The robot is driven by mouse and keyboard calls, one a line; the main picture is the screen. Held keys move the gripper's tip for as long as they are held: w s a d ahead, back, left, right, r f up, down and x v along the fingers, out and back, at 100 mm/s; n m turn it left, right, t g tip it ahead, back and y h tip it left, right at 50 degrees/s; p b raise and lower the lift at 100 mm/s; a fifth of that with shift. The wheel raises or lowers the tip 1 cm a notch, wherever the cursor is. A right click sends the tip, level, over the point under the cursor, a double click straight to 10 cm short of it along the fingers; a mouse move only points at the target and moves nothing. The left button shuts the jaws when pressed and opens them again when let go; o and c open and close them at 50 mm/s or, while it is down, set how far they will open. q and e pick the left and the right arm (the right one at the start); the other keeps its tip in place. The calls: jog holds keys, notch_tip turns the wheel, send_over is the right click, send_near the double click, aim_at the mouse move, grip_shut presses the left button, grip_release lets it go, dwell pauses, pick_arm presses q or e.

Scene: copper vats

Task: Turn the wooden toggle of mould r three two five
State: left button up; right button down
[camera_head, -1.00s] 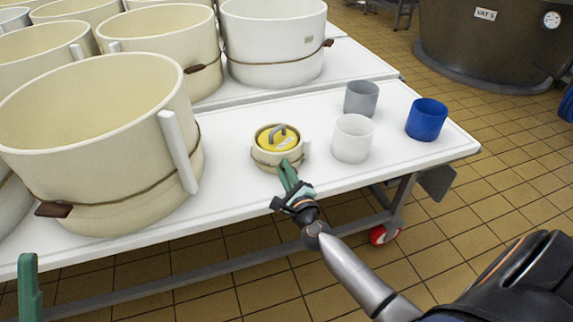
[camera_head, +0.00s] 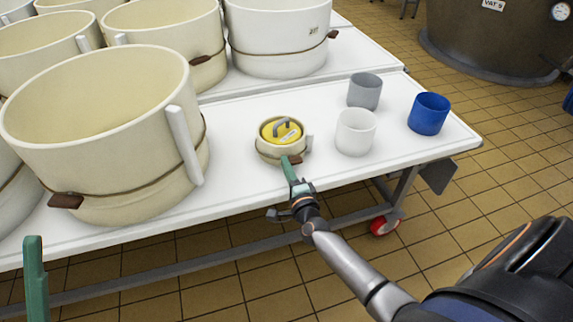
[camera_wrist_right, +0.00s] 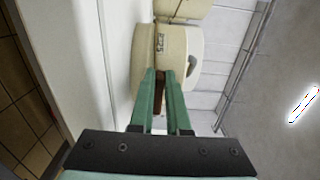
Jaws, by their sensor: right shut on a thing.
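A small cream mould (camera_head: 268,154) with a yellow lid and grey handle stands near the front edge of the white table. A cord runs round it, and its brown wooden toggle (camera_head: 295,159) shows at its front. My right gripper (camera_head: 289,168) is at this toggle, its green fingers pointing at the mould's front. In the right wrist view the toggle (camera_wrist_right: 158,98) lies between the two fingers, which are shut on it. One green finger of my left gripper (camera_head: 34,275) shows at the lower left, away from the moulds.
A large cream mould (camera_head: 95,125) with its own brown toggle stands to the left; several more stand behind. A white cup (camera_head: 355,132), a grey cup (camera_head: 364,91) and a blue cup (camera_head: 428,114) stand to the right. The white table (camera_head: 235,183) is bare around the small mould.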

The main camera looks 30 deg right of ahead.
dwell(0.3)
jog(key=c, duration=0.9)
grip_release()
pick_arm(q)
jog(key=shift+r, duration=0.1)
pick_arm(e)
jog(key=shift+s, duration=0.25)
pick_arm(q)
jog(key=w+a+f+n+g+y+p, duration=0.1)
jog(key=w+f+n+g+y+p, duration=0.1)
jog(key=w+f+n+y, duration=0.4)
notch_tip(320, 180, down, 4)
jog(key=shift+w+f+y+p, duration=0.15)
jog(key=shift+w+y+p, duration=0.15)
jog(key=shift+y, duration=0.5)
pick_arm(e)
jog(key=v, duration=1.2)
jog(key=shift+a, duration=0.1)
